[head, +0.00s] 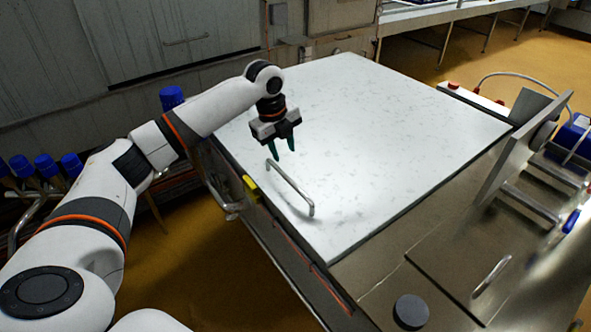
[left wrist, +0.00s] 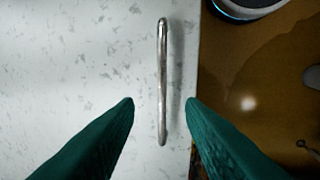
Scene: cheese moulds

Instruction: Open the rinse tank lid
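The rinse tank lid appears to be the large white speckled panel (head: 380,130), lying flat and closed on the metal unit. A silver bar handle (head: 291,190) is fixed near its left front edge. My left gripper (head: 280,153) is above the lid, just behind the far end of the handle in the head view, with its green fingers apart and empty. In the left wrist view the handle (left wrist: 162,80) runs upright between the two fingertips (left wrist: 160,102), apart from both. The lid surface (left wrist: 70,60) fills the left of that view. My right gripper is not in view.
A steel worktop (head: 390,285) with a small handle (head: 491,277) and a dark round knob (head: 410,311) adjoins the lid on the right. A tilted metal plate (head: 525,150) stands there. Blue-capped items (head: 45,167) are at far left. Brown floor shows left of the unit.

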